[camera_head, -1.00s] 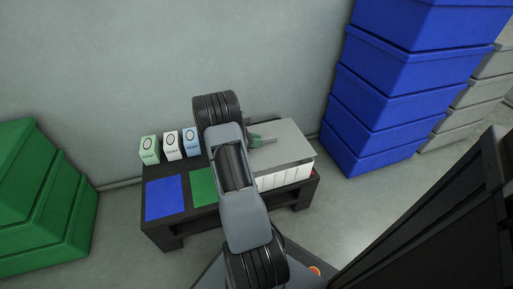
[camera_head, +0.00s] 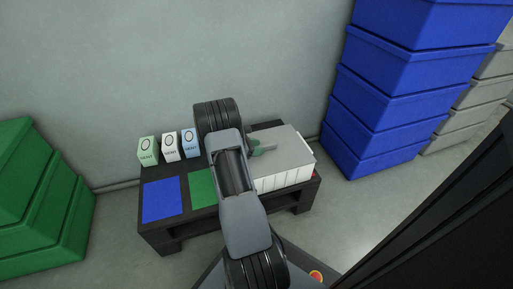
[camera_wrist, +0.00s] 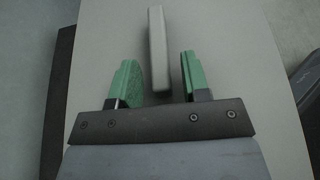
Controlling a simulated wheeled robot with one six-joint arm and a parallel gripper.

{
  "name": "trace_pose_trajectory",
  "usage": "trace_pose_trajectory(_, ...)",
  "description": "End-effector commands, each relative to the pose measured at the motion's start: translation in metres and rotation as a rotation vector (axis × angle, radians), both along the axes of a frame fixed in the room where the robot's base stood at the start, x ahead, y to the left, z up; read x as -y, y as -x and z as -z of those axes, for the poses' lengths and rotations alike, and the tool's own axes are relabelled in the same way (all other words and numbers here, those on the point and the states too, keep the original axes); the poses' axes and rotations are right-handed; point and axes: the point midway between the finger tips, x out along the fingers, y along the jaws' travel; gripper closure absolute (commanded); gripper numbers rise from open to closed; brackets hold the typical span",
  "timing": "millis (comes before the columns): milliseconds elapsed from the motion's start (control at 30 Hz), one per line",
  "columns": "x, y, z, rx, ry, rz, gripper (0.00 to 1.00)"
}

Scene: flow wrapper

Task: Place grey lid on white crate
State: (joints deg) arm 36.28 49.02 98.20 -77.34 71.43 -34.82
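The grey lid (camera_head: 286,150) lies over the top of the white crate (camera_head: 285,181), which stands at the right end of the dark table. The crate's ribbed front and a bit of its right end show below the lid. My gripper (camera_head: 262,146) is over the lid, partly hidden by my arm in the head view. In the wrist view its green fingers (camera_wrist: 160,73) stand apart on either side of the lid's pale bar handle (camera_wrist: 158,45), with a gap on both sides. The grey lid top (camera_wrist: 225,60) fills most of that view.
The dark table (camera_head: 160,225) carries a blue mat (camera_head: 163,199), a green mat (camera_head: 202,188) and three small cartons (camera_head: 169,145) at the back left. Blue crates (camera_head: 385,115) are stacked to the right, grey ones (camera_head: 460,125) beyond. Green crates (camera_head: 45,215) stand at the left.

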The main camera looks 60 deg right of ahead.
Motion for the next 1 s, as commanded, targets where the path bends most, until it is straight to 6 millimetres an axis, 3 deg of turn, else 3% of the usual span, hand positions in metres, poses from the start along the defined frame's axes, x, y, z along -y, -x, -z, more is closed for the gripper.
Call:
trace_pose_trajectory(367, -0.001, -0.001, -0.009, 0.0, 0.0, -0.001, 0.56)
trace_pose_trajectory(800, -0.062, -0.046, -0.041, 0.0, 0.001, -0.003, 0.56)
trace_pose_trajectory(1000, -0.081, -0.06, -0.049, 0.001, 0.0, -0.002, 0.56)
